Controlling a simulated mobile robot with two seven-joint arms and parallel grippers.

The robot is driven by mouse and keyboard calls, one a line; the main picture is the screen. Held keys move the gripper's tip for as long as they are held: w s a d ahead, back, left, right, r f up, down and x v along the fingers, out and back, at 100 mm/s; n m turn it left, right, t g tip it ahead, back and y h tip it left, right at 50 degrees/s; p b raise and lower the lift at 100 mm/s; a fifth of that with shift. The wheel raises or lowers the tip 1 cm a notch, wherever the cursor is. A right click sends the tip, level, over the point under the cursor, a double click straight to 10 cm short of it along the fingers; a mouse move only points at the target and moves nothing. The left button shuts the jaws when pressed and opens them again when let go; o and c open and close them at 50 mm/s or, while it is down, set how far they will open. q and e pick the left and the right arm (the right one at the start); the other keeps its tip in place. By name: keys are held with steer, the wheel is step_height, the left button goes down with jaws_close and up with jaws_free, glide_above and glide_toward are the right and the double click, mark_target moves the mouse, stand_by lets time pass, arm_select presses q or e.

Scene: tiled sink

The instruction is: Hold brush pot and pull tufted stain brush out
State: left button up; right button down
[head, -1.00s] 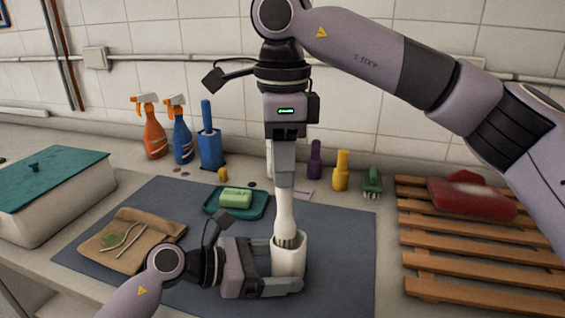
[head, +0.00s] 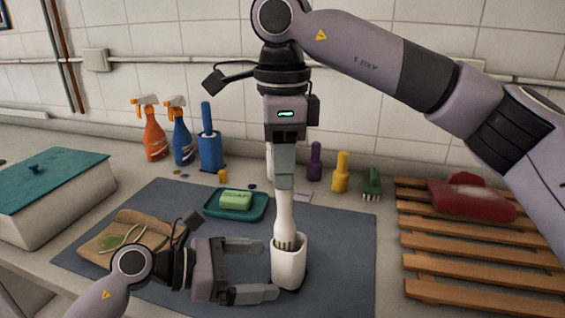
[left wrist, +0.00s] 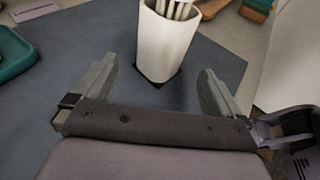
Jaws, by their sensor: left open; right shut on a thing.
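The white brush pot (head: 289,265) stands upright on the dark blue mat; it also shows in the left wrist view (left wrist: 164,45). The white tufted stain brush (head: 284,212) is upright, with its bristles at the pot's mouth and their lower ends hidden inside. My right gripper (head: 283,180) is shut on the brush's handle from above. My left gripper (head: 262,268) is open to the left of the pot. Its fingers point at the pot, and the left wrist view shows them apart with the pot beyond the tips.
A green soap on a teal dish (head: 262,206) and a brown cloth (head: 112,240) lie on the mat (head: 340,240). A wooden rack (head: 480,262) is at the right. Spray bottles, a blue brush holder (head: 211,150) and small bottles stand along the wall. The mat right of the pot is clear.

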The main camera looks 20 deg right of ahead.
arm_select(q)
steer(key=v, duration=0.7)
steer(key=shift+a+r, duration=0.1)
steer(key=shift+a, duration=0.05)
arm_select(e)
steer(key=shift+r+p, duration=1.9)
steer(key=shift+r, duration=0.05)
arm_select(q)
step_height(320, 180, up, 4)
steer(key=shift+f, duration=0.2)
steer(key=shift+s, duration=0.1)
arm_select(e)
steer(key=shift+s+f, duration=0.1)
